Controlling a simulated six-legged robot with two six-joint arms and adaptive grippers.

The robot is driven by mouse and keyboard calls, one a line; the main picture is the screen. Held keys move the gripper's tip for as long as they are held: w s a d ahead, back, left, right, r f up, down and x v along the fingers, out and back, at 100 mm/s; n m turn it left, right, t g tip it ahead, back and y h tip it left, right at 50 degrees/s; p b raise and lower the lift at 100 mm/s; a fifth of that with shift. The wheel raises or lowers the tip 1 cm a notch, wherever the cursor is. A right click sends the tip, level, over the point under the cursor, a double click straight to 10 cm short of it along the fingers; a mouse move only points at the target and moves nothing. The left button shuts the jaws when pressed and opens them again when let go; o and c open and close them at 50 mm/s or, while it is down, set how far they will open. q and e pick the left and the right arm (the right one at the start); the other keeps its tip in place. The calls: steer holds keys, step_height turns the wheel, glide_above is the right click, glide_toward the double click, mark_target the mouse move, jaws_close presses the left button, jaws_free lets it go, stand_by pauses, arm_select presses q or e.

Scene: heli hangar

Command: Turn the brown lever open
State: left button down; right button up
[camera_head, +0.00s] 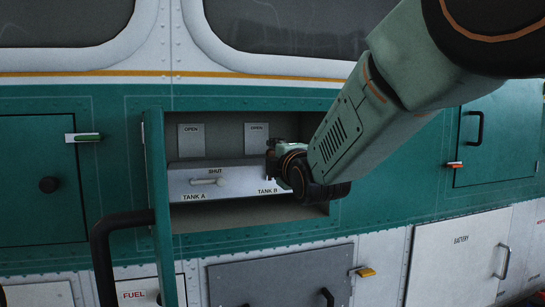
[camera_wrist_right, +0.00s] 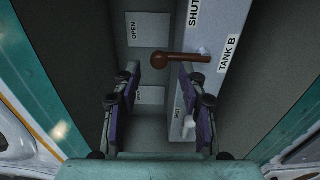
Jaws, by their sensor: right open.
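The brown lever (camera_wrist_right: 182,57) shows in the right wrist view on the pale panel (camera_wrist_right: 222,20), beside the TANK B label. Its free end points left, just ahead of the gap between my right fingertips. In the head view the lever is hidden behind my right gripper (camera_head: 279,162), which is inside the open recess in front of the TANK B side. In the wrist view my right gripper (camera_wrist_right: 158,72) has its two fingers apart with nothing between them. I cannot tell whether a finger touches the lever. My left gripper is not in view.
A white lever (camera_head: 208,181) sits on the TANK A side. OPEN plates (camera_head: 191,140) are on the recess back wall. The recess walls are close around my gripper. An open door (camera_head: 160,215) with a black handle (camera_head: 105,240) stands at the left.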

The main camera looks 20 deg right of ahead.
steer(key=s, duration=0.5)
steer(key=shift+s, duration=0.4)
steer(key=shift+w, duration=0.1)
